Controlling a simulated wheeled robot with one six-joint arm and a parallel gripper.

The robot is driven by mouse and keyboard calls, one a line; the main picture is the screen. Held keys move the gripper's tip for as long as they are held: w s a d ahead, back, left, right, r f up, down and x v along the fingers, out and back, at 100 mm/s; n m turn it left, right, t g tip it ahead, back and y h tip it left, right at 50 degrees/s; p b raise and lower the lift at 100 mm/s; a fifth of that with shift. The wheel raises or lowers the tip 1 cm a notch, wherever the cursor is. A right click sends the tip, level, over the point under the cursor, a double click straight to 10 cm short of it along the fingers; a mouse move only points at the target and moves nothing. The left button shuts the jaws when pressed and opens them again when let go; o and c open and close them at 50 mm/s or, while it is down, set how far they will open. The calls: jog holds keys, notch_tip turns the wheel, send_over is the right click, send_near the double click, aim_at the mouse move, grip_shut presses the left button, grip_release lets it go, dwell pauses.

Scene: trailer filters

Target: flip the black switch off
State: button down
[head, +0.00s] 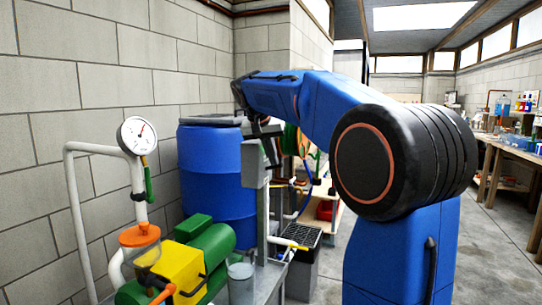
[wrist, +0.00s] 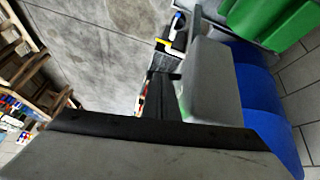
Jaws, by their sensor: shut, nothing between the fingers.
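A grey switch box (head: 253,163) stands on a post in the middle of the head view, in front of a blue barrel. In the wrist view the grey box (wrist: 212,85) fills the area right of centre. The black switch itself cannot be made out clearly in either view; my gripper or the box's side may hide it. My gripper (head: 264,131) is at the top of the box, close to its upper right edge. In the wrist view my dark gripper (wrist: 165,82) is shut and empty, beside the box; contact cannot be told.
The blue barrel (head: 212,165) stands behind the box. A green pump (head: 208,245) with a yellow block (head: 180,268) and a white pipe with a gauge (head: 137,135) are at the left. A workbench (head: 515,150) is far right, with open floor before it.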

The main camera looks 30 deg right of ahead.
jog(key=shift+s+d, duration=0.1)
dwell(0.3)
jog(key=shift+s+d+f+m+t+y, duration=0.4)
jog(key=shift+s+f+t+y, duration=0.15)
jog(key=shift+t+y, duration=0.35)
jog(key=shift+s+d+f+m+t+y, duration=0.15)
jog(key=shift+f+m+t+y, duration=0.4)
jog(key=shift+t, duration=0.65)
jog(key=shift+r, duration=0.7)
jog(key=s+v, duration=0.1)
jog(key=v, duration=1.3)
jog(key=shift+d+f, duration=0.3)
jog(key=shift+f, duration=0.1)
